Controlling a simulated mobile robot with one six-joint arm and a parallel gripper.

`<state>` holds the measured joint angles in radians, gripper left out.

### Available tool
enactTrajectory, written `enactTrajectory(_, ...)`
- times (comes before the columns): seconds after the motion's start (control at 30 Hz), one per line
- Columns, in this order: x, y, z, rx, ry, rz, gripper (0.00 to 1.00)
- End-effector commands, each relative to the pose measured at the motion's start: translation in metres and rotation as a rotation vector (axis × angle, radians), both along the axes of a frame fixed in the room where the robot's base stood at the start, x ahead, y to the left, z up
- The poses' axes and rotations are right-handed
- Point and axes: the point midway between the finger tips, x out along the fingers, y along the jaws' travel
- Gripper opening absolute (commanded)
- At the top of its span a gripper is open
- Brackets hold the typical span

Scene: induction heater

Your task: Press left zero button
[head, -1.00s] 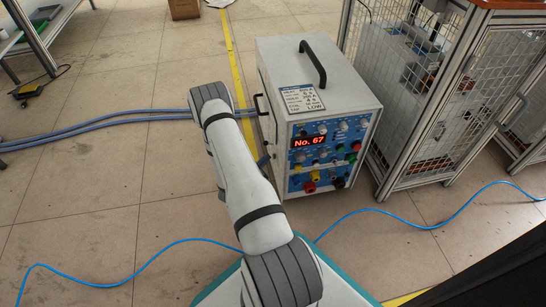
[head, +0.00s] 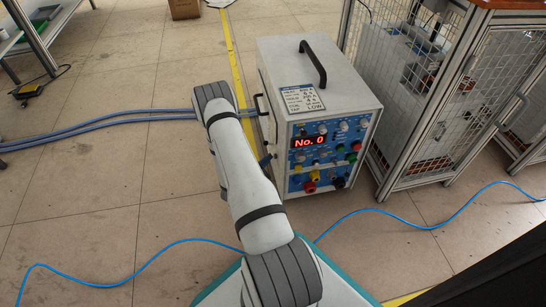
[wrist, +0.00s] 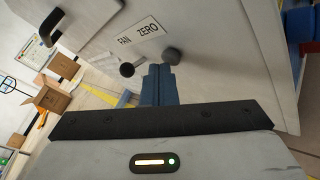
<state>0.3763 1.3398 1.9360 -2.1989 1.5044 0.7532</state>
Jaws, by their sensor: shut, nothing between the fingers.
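The induction heater (head: 290,85) is a grey box with a black top handle and a blue front panel. Its red display (head: 310,142) reads "No. 0". In the wrist view, a white label (wrist: 142,38) on the heater's side reads "FAN ZERO". Below it are two dark round buttons: the left, fan one (wrist: 127,70) and the right, zero one (wrist: 173,55). My gripper (wrist: 159,70) has its blue fingers shut and empty, with tips close beside the zero button. I cannot tell whether they touch it. In the head view my arm mostly hides that side.
A mesh cage cabinet (head: 420,130) stands close to the heater's right. Blue-grey hoses (head: 90,122) run in from the left, and a thin blue cable (head: 390,212) crosses the floor. A yellow line (head: 228,50) runs behind.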

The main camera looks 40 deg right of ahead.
Motion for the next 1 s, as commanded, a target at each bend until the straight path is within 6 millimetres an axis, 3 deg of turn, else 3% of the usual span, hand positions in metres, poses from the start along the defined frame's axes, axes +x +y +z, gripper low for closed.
enactTrajectory(0.83,0.010,0.016,0.000,0.000,0.000,0.000,0.00)
enactTrajectory(1.0,0.018,0.028,0.000,-0.001,-0.001,0.003,0.00)
